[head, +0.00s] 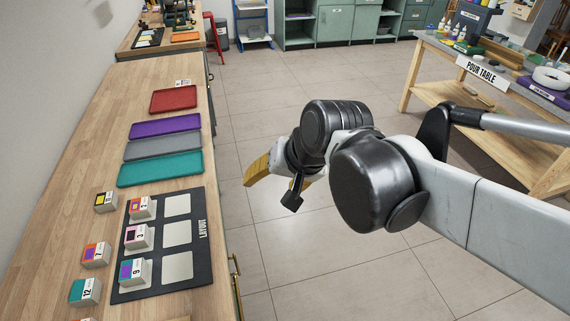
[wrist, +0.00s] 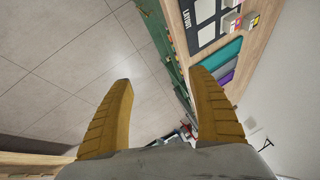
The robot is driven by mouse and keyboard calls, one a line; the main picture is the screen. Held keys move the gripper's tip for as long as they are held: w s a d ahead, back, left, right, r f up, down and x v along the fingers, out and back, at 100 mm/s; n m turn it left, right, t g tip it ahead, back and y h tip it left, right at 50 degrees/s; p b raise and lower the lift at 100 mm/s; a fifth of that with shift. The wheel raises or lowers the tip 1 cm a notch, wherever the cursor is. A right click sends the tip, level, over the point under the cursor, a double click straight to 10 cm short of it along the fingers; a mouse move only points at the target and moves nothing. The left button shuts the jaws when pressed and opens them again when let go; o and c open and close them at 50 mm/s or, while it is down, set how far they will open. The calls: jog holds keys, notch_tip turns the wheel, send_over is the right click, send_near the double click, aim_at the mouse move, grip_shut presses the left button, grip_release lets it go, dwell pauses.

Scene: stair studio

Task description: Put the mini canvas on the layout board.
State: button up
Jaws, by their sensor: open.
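The black layout board (head: 190,270) lies on the wooden counter at the left of the head view, with pale square pads. Three mini canvases (head: 139,236) stand along its left column. Several more small numbered canvases stand on bare wood left of the board, including an orange one (head: 96,254), a teal one (head: 85,291) and a yellow-and-dark one (head: 106,201). My gripper (head: 275,181) hangs over the floor right of the counter, apart from all canvases. Its yellow fingers are open and empty in the wrist view (wrist: 161,80), where the board (wrist: 207,17) shows at upper right.
Teal (head: 160,169), grey (head: 163,145), purple (head: 166,126) and red (head: 174,99) trays lie beyond the board. A wall borders the counter's left side. The pour table (head: 480,73) stands at right. Open tiled floor lies between.

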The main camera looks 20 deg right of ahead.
jog(key=s+d+f+n+t+h, duration=0.1)
jog(key=s+d+n+h, duration=0.1)
jog(key=s+d+n, duration=0.2)
jog(key=s+d, duration=0.1)
jog(key=s, duration=0.1)
jog(key=shift+s+d+f, duration=0.3)
jog(key=shift+s+f, duration=0.05)
